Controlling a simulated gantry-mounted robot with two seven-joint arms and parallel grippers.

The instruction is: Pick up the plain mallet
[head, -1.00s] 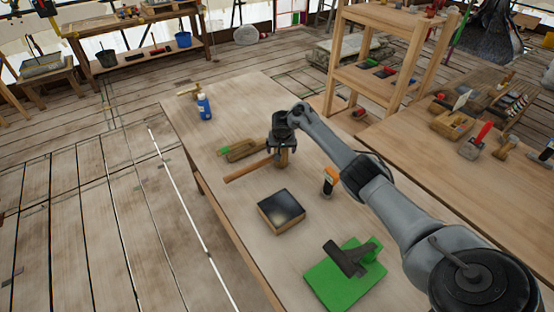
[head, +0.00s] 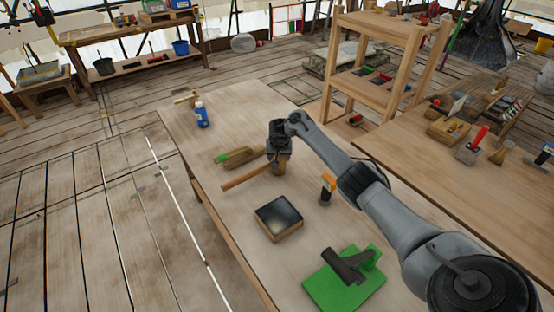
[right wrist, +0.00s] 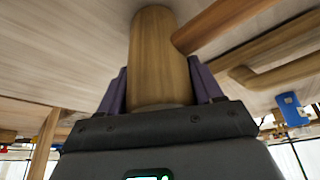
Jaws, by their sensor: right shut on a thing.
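The plain mallet is wooden, with a round head and a straight handle (head: 245,178) that points left over the near table in the head view. My right gripper (head: 279,156) has come down from above and is shut on the mallet's head. In the right wrist view, the wooden head (right wrist: 157,60) sits between the two purple-grey fingers, with the handle running off to the upper right. The head's end appears to be at the table top; I cannot tell whether there is a gap. My left gripper is not in view.
Near the mallet are a wooden tool with a green end (head: 238,158), a dark-topped block (head: 279,217), an orange-and-black tool (head: 327,188) and a green plate with a dark tool (head: 325,285). A blue bottle (head: 202,114) stands farther back. The table's left side is mostly clear.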

